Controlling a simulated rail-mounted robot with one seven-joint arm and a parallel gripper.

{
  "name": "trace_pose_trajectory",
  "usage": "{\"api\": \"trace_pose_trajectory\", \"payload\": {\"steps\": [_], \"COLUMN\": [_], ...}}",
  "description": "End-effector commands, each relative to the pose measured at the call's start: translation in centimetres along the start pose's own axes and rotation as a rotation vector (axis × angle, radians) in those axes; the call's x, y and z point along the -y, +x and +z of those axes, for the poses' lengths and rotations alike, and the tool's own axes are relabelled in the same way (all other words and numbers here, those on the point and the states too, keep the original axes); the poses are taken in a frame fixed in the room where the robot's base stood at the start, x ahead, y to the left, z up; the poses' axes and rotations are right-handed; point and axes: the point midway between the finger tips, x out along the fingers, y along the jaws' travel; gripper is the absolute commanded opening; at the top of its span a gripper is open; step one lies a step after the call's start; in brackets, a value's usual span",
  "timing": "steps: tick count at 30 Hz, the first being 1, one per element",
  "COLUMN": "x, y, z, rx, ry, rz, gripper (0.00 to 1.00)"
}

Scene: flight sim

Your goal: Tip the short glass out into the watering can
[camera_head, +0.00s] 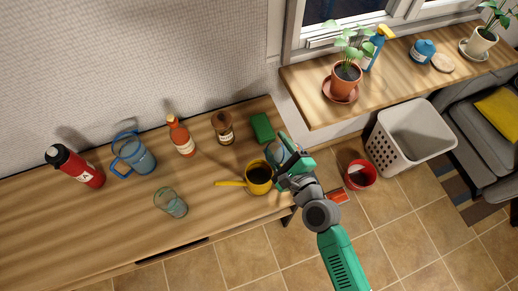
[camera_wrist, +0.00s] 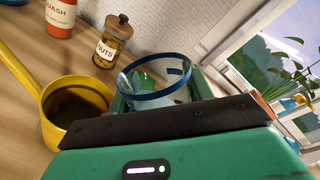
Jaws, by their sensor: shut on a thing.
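My gripper (camera_head: 283,160) is shut on a short clear glass (camera_head: 274,152), just right of the yellow pan and above the counter's right end. In the wrist view the glass (camera_wrist: 155,82) shows a blue rim, and its mouth looks slightly tilted. Its lower part is hidden by my gripper, and I cannot tell what is in it. A second clear glass (camera_head: 171,203) stands at the counter's front.
A yellow pan (camera_head: 257,187) with dark contents is beside my gripper. A nuts jar (camera_head: 223,129), squash bottle (camera_head: 181,138), blue jug (camera_head: 133,157) and green sponge (camera_head: 262,127) stand behind. A potted plant (camera_head: 347,80) and spray bottle (camera_head: 377,46) occupy the sill (camera_head: 320,105).

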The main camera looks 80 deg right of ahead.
Motion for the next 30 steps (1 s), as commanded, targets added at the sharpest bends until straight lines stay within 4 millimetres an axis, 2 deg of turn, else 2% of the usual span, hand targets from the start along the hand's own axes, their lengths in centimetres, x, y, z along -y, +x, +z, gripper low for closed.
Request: {"api": "trace_pose_trajectory", "payload": {"steps": [30], "x": [-0.68], "y": [0.06], "z": [-0.43], "rx": [-0.017], "ry": [-0.137], "rz": [-0.001], "gripper": [0.20]}}
